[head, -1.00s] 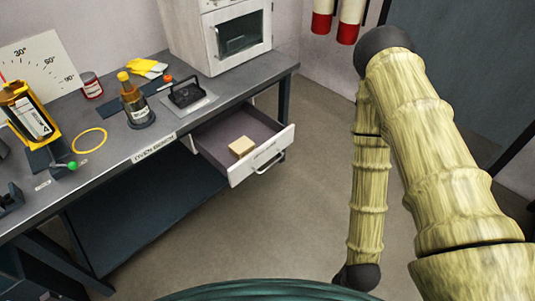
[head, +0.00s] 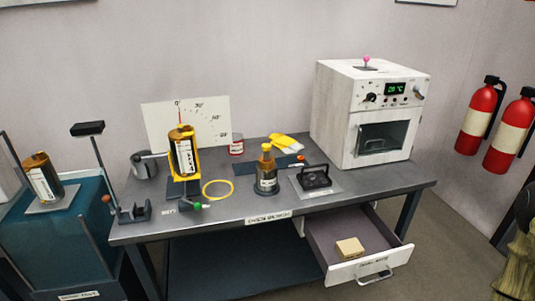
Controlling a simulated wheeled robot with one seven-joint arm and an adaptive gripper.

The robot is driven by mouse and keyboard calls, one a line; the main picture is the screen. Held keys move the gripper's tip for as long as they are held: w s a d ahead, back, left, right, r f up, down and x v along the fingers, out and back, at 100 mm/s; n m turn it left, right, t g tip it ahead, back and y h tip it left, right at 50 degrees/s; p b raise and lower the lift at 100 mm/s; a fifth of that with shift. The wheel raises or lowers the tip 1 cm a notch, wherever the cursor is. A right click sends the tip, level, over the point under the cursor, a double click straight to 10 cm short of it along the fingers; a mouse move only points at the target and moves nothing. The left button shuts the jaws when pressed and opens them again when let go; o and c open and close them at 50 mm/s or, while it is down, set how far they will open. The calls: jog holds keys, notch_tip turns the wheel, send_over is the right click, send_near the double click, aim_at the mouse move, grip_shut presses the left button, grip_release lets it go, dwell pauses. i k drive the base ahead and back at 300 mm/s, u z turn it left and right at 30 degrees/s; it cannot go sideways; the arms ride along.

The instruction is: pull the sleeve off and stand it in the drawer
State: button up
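The drawer (head: 326,226) under the right end of the bench is pulled open, and a tan block (head: 350,248) lies in it. On the bench an amber bottle-like piece with a pale label (head: 266,170) stands upright in a dark grey base. An amber cylinder with a black and white label (head: 183,157) sits upright in a yellow holder before an angle dial. A similar amber cylinder (head: 42,178) stands on a teal cabinet at left. I cannot tell which part is the sleeve. My gripper is out of view; only part of my arm shows at the right edge.
A white oven (head: 372,112) stands on the bench's right end. A black handled piece (head: 315,177), yellow ring (head: 216,189), yellow gloves (head: 287,144) and red can (head: 236,145) lie around the bench (head: 232,208). Fire extinguishers (head: 508,135) hang at right.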

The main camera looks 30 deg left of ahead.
aim_at(368, 246)
jog(key=z, duration=0.8)
jog(key=i, duration=1.15)
jog(key=u, duration=2.75)
